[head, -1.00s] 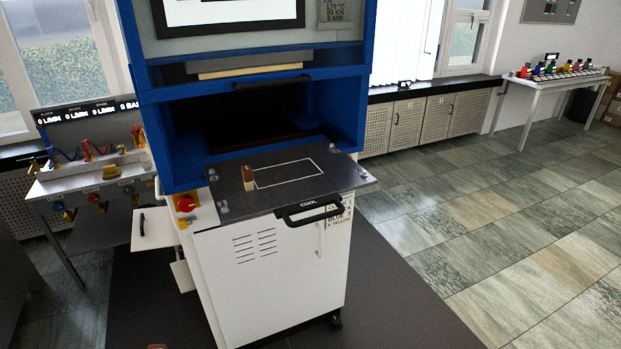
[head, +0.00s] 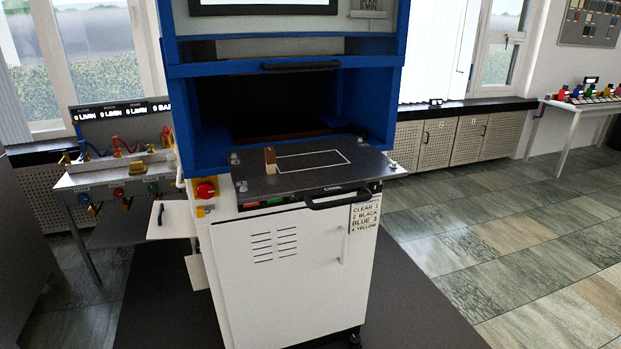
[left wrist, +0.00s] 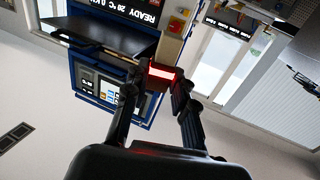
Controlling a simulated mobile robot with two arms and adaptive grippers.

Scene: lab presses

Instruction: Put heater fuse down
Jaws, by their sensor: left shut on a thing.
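My left gripper (left wrist: 158,84) shows in the left wrist view, shut on a small block with a glowing red and white face, which I take to be the heater fuse (left wrist: 162,74). The fuse is held between the fingertips, in the air, with the press behind it. Neither gripper shows in the head view. The right gripper is not in view.
The blue and white press (head: 295,265) stands ahead, its dark shelf (head: 345,176) pulled out. A small brown and cream block (head: 270,158) stands on the shelf beside a white outline. A small white side shelf (head: 170,220) is at the press's left. A bench with valves (head: 115,175) stands further left.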

